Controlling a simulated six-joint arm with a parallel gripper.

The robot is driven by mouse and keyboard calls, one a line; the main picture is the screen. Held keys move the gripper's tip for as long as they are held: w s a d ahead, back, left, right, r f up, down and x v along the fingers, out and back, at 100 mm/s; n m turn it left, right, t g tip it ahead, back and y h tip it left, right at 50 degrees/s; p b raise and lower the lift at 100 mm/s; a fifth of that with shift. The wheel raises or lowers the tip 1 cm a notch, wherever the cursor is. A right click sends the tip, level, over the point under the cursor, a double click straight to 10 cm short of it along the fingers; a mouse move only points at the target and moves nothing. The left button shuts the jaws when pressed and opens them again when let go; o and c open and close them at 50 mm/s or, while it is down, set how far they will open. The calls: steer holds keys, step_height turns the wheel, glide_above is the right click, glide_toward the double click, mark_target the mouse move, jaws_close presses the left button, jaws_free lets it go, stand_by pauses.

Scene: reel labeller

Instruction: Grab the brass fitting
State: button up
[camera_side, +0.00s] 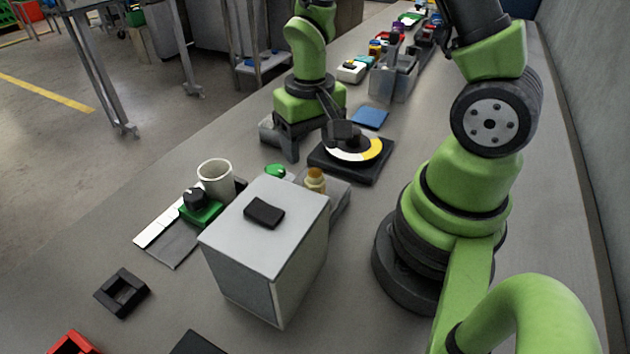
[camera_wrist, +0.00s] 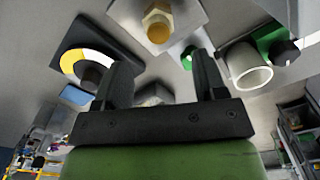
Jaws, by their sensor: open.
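The brass fitting (camera_side: 315,181) stands upright on a grey plate just behind the white box in the side view, its lower part partly hidden. In the wrist view the brass fitting (camera_wrist: 158,25) shows at the top middle, beyond the fingertips, with a hexagonal part and a round end. My gripper (camera_side: 312,142) is behind the fitting in the side view, to the left of the round disc. In the wrist view my gripper (camera_wrist: 163,62) has its two dark fingers wide apart, and the fitting is not between them.
The white box (camera_side: 265,230) with a black piece on top stands in front of the fitting. The black-based disc (camera_side: 352,155) lies to the right of my gripper. A white cup (camera_side: 215,178) and green knob block (camera_side: 201,210) stand left. A blue pad (camera_side: 370,117) lies behind.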

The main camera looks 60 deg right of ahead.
mark_target(313, 169)
steer(key=f, duration=0.5)
steer(key=shift+s+a+f, duration=0.15)
steer(key=shift+s+a, duration=0.05)
steer(key=shift+s, duration=0.1)
steer(key=shift+f, duration=0.75)
steer(key=c, duration=1)
steer(key=shift+c, duration=0.2)
steer(key=shift+r, duration=0.15)
